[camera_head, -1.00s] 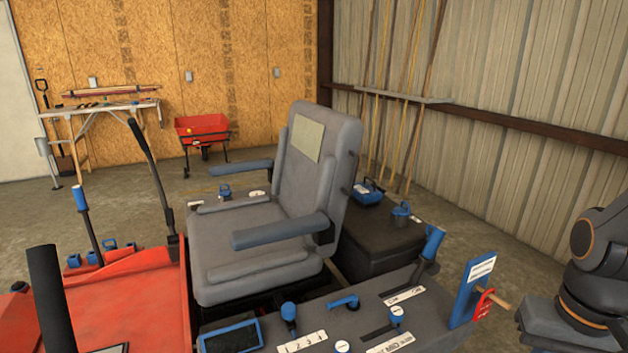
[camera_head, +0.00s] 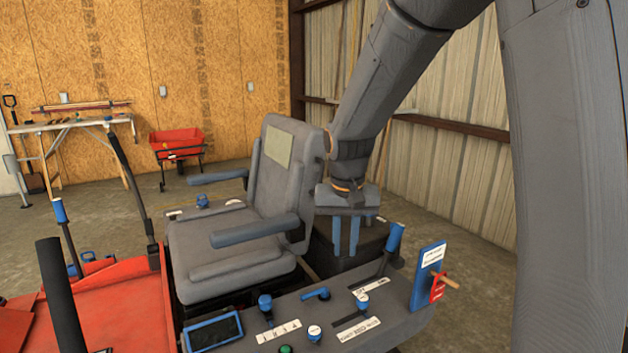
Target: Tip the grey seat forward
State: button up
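The grey seat (camera_head: 222,250) stands upright on the machine, with its backrest (camera_head: 285,178) up and a pale patch on the backrest's front. Its blue-grey armrests lie level on either side. My gripper (camera_head: 346,238) points down just to the right of and behind the backrest, over the black box behind the seat. Its two blue fingers are apart with nothing seen between them. I cannot tell whether it touches the seat.
The control console (camera_head: 340,320) with blue levers and knobs runs along the near side. A blue upright plate (camera_head: 427,277) with a red latch stands at its right end. The red hood (camera_head: 115,300) is at left. A red cart (camera_head: 177,143) and workbench stand far back.

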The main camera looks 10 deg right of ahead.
aim_at(320, 177)
jog(key=w+r+m+t, duration=0.1)
jog(key=w+r, duration=0.2)
jog(key=w, duration=0.5)
jog(key=w+r+m+t+p, duration=0.1)
jog(key=w+r, duration=0.3)
jog(key=w, duration=0.5)
jog(key=w+r+m+h, duration=0.1)
jog(key=w+r+m, duration=0.2)
jog(key=w, duration=0.6)
jog(key=shift+a+r+t, duration=0.3)
jog(key=shift+r+t, duration=0.1)
jog(key=shift+p+x, duration=0.85)
jog(key=shift+x, duration=2.5)
jog(key=shift+d, duration=0.1)
grip_shut()
